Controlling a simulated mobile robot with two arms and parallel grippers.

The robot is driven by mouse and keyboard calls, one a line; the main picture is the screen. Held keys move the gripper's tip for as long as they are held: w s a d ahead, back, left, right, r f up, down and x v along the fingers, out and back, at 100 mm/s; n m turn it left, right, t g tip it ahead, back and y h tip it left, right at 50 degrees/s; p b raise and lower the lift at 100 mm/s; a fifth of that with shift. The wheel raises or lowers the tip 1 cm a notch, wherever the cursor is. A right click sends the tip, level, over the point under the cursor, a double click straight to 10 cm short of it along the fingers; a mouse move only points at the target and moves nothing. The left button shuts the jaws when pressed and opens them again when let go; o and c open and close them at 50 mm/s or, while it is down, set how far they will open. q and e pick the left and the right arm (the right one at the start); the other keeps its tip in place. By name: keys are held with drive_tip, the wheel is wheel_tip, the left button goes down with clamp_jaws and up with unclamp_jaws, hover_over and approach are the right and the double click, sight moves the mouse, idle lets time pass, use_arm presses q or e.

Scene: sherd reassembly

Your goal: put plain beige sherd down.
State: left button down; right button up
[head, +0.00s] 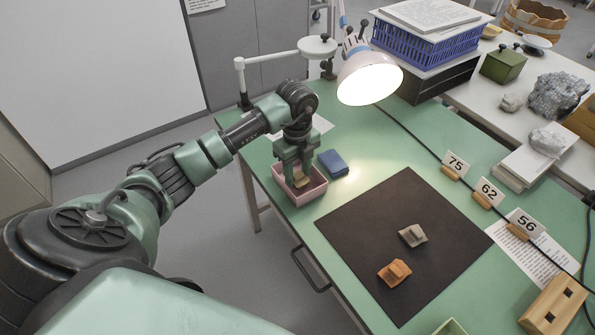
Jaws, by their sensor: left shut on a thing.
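My left gripper (298,180) points down over the pink tray (312,193) at the left edge of the green table. It is shut on the plain beige sherd (299,181), which shows as a small tan patch between the fingers. The sherd is down inside the tray's rim; I cannot tell whether it touches the tray floor. A grey sherd (413,235) and an orange sherd (394,273) lie on the dark mat (360,225). My right gripper is not in view.
A blue box (333,163) stands close behind the tray. A lit lamp (368,78) hangs over the table's back. Number cards (489,191) line the mat's far right side. A wooden block (553,306) stands at the front right. Much of the mat is clear.

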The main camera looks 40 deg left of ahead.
sight(297, 174)
use_arm(q)
drive_tip(key=shift+f, duration=0.1)
drive_tip(key=shift+f, duration=0.4)
drive_tip(key=c, duration=1.1)
unclamp_jaws()
drive_tip(key=shift+r, duration=0.1)
wheel_tip(297, 174, up, 13)
drive_tip(key=shift+f+b, duration=0.1)
drive_tip(key=shift+b, duration=0.2)
drive_tip(key=shift+s, duration=0.1)
